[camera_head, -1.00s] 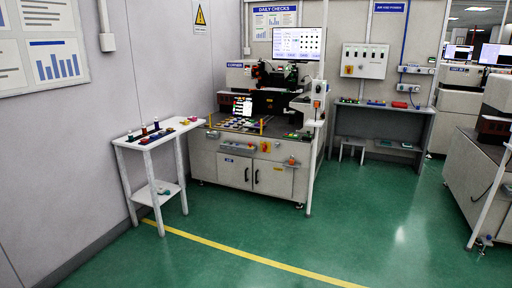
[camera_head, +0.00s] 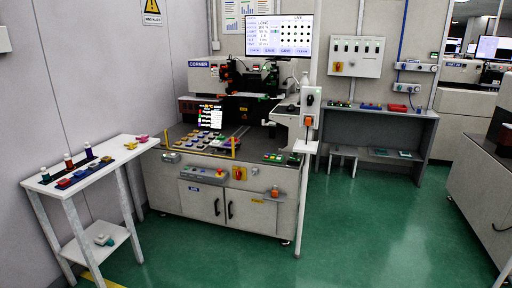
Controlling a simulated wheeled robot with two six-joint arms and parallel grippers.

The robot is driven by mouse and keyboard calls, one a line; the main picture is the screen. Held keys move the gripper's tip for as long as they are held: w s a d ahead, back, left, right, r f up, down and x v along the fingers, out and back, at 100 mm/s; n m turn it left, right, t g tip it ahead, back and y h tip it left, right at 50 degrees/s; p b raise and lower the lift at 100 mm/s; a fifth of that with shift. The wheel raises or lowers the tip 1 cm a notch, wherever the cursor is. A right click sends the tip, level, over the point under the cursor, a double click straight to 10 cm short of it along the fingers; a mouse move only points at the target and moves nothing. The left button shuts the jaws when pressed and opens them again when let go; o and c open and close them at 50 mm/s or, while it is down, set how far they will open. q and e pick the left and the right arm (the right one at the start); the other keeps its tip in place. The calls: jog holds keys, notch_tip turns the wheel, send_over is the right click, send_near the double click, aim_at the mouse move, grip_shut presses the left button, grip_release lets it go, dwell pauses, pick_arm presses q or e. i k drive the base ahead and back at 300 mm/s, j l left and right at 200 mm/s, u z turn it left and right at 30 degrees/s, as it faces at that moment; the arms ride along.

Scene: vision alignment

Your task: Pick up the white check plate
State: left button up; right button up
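Neither of my grippers shows in the head view. I cannot pick out a white check plate for sure at this distance. The alignment machine (camera_head: 228,184) stands ahead with a dark worktop. Several small coloured and pale pieces (camera_head: 209,141) lie on the worktop's left half, too small to tell apart.
A monitor (camera_head: 279,36) hangs above the machine. A grey bench (camera_head: 385,112) with small items stands behind at the right. Another machine cabinet (camera_head: 468,190) stands at the right edge. The green floor (camera_head: 370,235) between them is clear.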

aim_at(263, 124)
jog(key=i+j, duration=0.1)
jog(key=i, duration=1.95)
jog(key=l+z, duration=0.05)
jog(key=l, duration=0.05)
